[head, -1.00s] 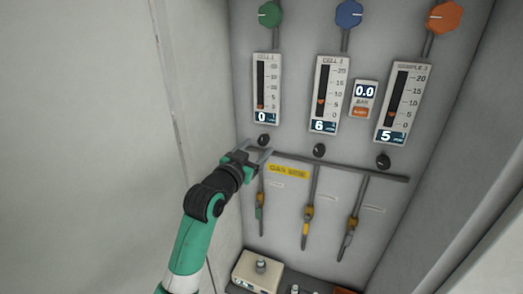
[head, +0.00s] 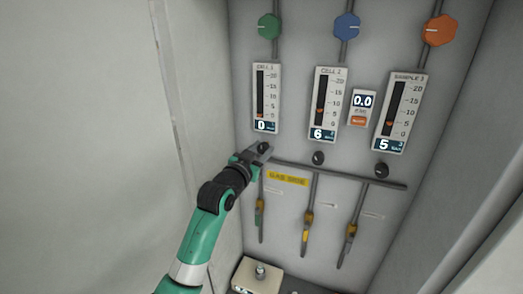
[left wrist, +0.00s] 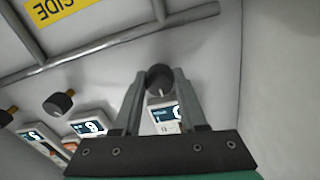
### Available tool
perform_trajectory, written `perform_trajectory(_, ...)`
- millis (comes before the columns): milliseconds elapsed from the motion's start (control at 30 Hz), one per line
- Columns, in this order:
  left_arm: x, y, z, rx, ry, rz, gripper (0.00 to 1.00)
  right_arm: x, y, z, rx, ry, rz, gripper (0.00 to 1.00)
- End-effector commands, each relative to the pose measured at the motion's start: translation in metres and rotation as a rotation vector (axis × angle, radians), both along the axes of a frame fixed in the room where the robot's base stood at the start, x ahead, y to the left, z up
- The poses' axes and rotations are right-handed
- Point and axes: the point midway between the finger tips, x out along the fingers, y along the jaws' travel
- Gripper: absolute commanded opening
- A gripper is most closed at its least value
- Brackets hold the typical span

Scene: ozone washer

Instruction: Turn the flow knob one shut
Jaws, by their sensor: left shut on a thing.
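Flow knob one is the small black knob (head: 264,147) under the left flow meter (head: 266,97), whose display reads 0. My left gripper (head: 260,152) is at this knob, with its fingers on either side of it. In the left wrist view the black knob (left wrist: 160,78) sits between the two fingertips (left wrist: 160,88), and the gripper is shut on it. A light pointer mark shows on the knob's face. My right gripper is not in view.
Two more black knobs, the middle one (head: 318,158) and the right one (head: 381,170), sit under meters reading 6 and 5. A grey horizontal pipe (head: 340,176) runs just below the knobs. A cream box (head: 257,277) stands at the bottom.

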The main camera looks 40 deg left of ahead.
Motion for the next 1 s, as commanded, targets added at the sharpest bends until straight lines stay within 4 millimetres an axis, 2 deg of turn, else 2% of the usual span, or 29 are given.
perform_trajectory(467,0.0001,-0.0003,-0.0002,-0.049,-0.018,-0.001,0.00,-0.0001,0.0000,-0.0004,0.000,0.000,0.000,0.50)
perform_trajectory(667,0.0002,-0.0003,-0.0005,-0.156,-0.056,-0.001,0.00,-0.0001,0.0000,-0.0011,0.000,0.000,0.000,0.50)
perform_trajectory(1000,0.0002,-0.0004,-0.0009,-0.441,-0.157,-0.001,0.00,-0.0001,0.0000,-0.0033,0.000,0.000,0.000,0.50)
